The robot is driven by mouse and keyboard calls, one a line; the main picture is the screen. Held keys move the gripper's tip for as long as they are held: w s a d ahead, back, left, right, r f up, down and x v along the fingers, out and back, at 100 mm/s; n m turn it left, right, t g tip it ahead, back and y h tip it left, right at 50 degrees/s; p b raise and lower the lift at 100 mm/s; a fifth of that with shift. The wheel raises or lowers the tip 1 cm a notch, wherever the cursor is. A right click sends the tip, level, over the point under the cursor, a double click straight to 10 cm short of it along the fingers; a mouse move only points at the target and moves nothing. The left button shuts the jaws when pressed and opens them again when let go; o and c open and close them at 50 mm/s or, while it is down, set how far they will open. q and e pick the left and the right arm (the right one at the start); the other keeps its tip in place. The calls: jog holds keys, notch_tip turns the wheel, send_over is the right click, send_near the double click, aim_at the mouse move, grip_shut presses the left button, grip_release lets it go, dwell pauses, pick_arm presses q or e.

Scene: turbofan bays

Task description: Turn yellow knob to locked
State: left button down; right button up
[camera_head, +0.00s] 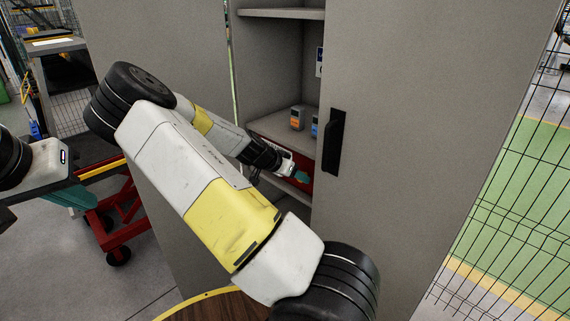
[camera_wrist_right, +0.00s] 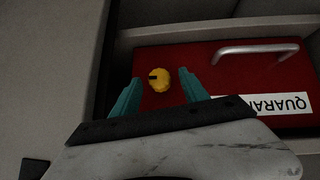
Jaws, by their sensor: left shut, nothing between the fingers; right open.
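The yellow knob (camera_wrist_right: 159,77) is round with a dark mark on it, on the red front panel (camera_wrist_right: 215,75) in the right wrist view. My right gripper (camera_wrist_right: 160,92) is open, with one teal finger on each side of the knob in that view. I cannot tell whether the fingers touch it. In the head view my right gripper (camera_head: 301,176) reaches into the cabinet by the red panel, and the knob is hidden there. My left gripper (camera_head: 82,197) is shut and empty at the far left, away from the cabinet.
The red panel carries a metal handle (camera_wrist_right: 255,52) and a white label (camera_wrist_right: 275,104) beginning "QUARAN". The grey cabinet (camera_head: 285,50) has an open compartment, with small orange (camera_head: 297,118) and blue (camera_head: 314,125) items on a shelf. A grey door (camera_head: 420,100) flanks it at right. A red cart (camera_head: 125,215) stands at left.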

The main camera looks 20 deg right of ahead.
jog(key=shift+d+f, duration=0.2)
jog(key=shift+f, duration=0.05)
grip_shut()
dwell(0.3)
jog(key=n+g+h, duration=0.3)
jog(key=f+n+g+h, duration=0.1)
jog(key=n+g+h, duration=0.2)
jog(key=w+n+g+h, duration=0.1)
jog(key=n+g+h, duration=0.1)
jog(key=n+g, duration=0.1)
jog(key=shift+w+a+f+n+g+h, duration=0.1)
jog(key=shift+a+f+n+g+h, duration=0.1)
jog(key=shift+f+n+g+h, duration=0.15)
dwell(0.6)
jog(key=shift+r, duration=0.1)
dwell(0.5)
